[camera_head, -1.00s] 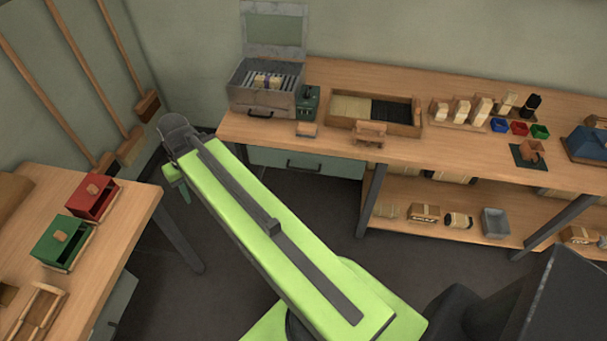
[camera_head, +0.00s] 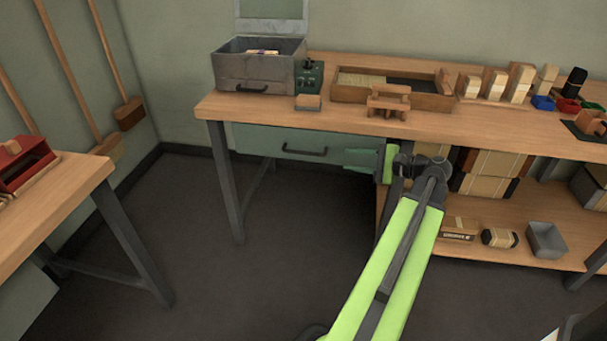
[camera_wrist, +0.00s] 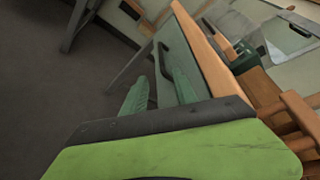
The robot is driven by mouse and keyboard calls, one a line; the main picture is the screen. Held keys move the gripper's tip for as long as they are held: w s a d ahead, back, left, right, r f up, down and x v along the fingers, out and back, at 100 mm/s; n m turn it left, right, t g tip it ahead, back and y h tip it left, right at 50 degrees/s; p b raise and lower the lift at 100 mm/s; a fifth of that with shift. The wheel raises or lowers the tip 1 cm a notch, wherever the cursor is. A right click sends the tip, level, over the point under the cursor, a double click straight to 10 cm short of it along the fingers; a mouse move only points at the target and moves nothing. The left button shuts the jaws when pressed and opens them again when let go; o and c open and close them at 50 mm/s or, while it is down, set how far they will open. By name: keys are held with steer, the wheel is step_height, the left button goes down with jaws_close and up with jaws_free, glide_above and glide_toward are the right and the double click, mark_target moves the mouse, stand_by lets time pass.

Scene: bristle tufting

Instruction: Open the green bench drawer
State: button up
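The grey-green bench drawer (camera_head: 262,140) sits under the top of the back bench and looks closed. Its dark bar handle (camera_head: 304,151) is on the front. The drawer front also shows in the wrist view (camera_wrist: 178,48), with the handle beyond my fingers. My gripper (camera_head: 358,160) is just right of the handle in the head view, apart from it, with its green fingers pointing left. In the wrist view my gripper (camera_wrist: 160,78) has its two fingers spread, with nothing between them. My wrist hides the drawer's right end in the head view.
The bench top (camera_head: 245,110) carries a grey metal box (camera_head: 235,72), a wooden tray (camera_head: 415,98) and small blocks. A lower shelf (camera_head: 520,255) with boxes lies right of my arm. A second bench (camera_head: 60,195) stands at left. The floor (camera_head: 270,250) before the drawer is clear.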

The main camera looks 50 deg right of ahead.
mark_target(310, 154)
steer(key=b+x, duration=0.3)
steer(key=x, duration=1.4)
steer(key=shift+w+d, duration=0.1)
jaws_close()
stand_by(0.7)
